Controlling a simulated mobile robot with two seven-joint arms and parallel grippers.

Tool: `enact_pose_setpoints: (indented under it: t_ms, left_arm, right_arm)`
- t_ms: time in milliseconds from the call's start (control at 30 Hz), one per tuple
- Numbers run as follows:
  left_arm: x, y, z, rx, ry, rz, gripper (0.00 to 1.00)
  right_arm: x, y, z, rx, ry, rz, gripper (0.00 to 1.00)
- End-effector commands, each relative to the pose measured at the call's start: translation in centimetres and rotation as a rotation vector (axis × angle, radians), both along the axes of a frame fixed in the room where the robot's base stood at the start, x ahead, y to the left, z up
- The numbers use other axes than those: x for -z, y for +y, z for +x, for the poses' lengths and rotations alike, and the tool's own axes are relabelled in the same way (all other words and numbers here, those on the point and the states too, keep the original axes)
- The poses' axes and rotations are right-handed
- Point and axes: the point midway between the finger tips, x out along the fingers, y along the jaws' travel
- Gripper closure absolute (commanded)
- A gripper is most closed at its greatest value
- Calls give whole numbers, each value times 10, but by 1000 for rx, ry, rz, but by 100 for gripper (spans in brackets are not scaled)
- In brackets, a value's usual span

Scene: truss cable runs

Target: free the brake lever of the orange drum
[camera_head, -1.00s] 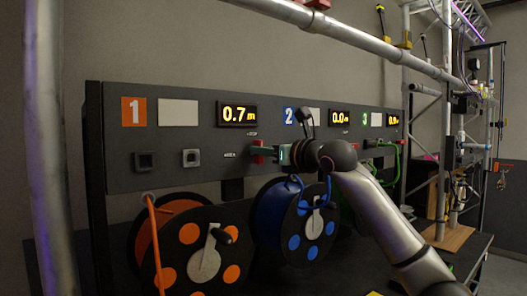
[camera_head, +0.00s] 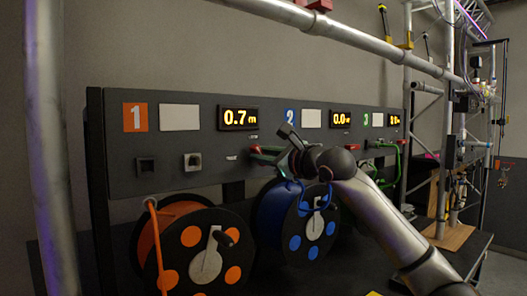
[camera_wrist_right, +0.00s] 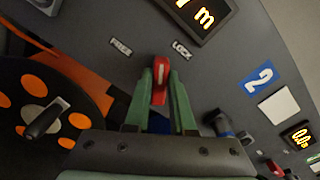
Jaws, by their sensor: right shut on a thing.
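The orange drum (camera_head: 190,250), a reel with orange spots and a crank, sits at the lower left below panel section 1. Its brake lever, a small red handle (camera_wrist_right: 160,82), shows on the panel below the 0.7 m display. In the right wrist view it stands between the green fingers of my right gripper (camera_head: 265,154), which is shut on it. The lever's tip lies between the FREE label (camera_wrist_right: 121,47) and the LOCK label (camera_wrist_right: 182,50). The lever's base is hidden behind the gripper. My left gripper is not in view.
A blue drum (camera_head: 297,228) stands right below my right gripper. Green cable (camera_head: 398,160) hangs at panel section 3. A truss tube (camera_head: 345,38) crosses above, and an upright tube (camera_head: 45,150) stands at the left. An orange cable (camera_head: 155,235) runs down beside the orange drum.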

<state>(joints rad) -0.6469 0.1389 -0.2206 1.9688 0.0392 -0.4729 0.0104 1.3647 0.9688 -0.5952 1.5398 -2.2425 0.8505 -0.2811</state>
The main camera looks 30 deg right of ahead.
Motion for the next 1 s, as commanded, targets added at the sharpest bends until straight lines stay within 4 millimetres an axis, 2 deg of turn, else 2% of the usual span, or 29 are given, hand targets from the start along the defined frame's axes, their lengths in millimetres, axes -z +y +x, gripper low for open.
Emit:
enact_pose_setpoints:
  t_ms: [600, 1000]
  left_arm:
    - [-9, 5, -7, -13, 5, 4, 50]
    - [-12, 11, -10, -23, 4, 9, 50]
  right_arm:
    - [4, 3, 0, 1, -43, -581, 100]
    - [8, 4, 0, 0, -65, -868, 100]
